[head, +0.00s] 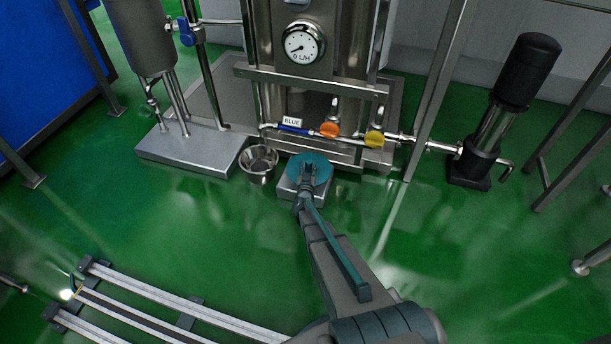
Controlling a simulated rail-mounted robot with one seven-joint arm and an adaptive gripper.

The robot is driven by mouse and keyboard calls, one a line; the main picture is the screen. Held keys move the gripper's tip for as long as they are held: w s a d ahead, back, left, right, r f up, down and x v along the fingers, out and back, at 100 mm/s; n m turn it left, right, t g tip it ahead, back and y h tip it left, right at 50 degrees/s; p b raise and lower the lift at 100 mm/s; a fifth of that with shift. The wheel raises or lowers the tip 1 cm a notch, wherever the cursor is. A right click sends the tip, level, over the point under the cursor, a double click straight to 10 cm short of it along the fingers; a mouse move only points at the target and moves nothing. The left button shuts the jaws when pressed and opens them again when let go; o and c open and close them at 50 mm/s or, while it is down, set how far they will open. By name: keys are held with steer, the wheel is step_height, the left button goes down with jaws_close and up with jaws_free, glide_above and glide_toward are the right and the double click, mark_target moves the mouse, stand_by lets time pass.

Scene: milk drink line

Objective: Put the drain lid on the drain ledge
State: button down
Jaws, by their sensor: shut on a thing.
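The drain lid, a round teal disc (322,168), is at the foot of the steel machine, just right of the steel bucket. My gripper (306,172) reaches it from below in the picture and is shut on it, covering part of its middle. A small grey metal block (287,187), which looks like the drain ledge, is directly under the disc in this view. The disc and my gripper hide much of its top. I cannot tell whether the disc touches the block or is held above it.
A steel bucket (260,176) stands on the green floor left of the block. Behind are a blue-handled valve (293,127) labelled BLUE, an orange valve (329,130) and a yellow valve (374,139). A black-topped pump (528,70) stands right. Floor right of the block is clear.

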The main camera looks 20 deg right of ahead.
mark_target(306, 169)
steer(key=w+f, duration=0.2)
steer(key=f, duration=0.1)
steer(key=shift+w+d+f+b, duration=0.1)
steer(key=shift+w+b, duration=0.2)
steer(key=shift+b, duration=0.1)
steer(key=shift+w+d+f+b, duration=0.1)
steer(key=shift+w+f+b, duration=0.35)
steer(key=shift+w+f, duration=0.45)
steer(key=shift+s+f+b, duration=0.15)
steer(key=shift+f+b, duration=0.25)
steer(key=shift+f, duration=0.3)
steer(key=shift+s+f+b, duration=0.15)
steer(key=shift+f+b, duration=0.25)
steer(key=shift+f, duration=0.25)
steer(key=shift+f, duration=0.1)
steer(key=c, duration=0.8)
jaws_free()
steer(key=shift+c, duration=0.2)
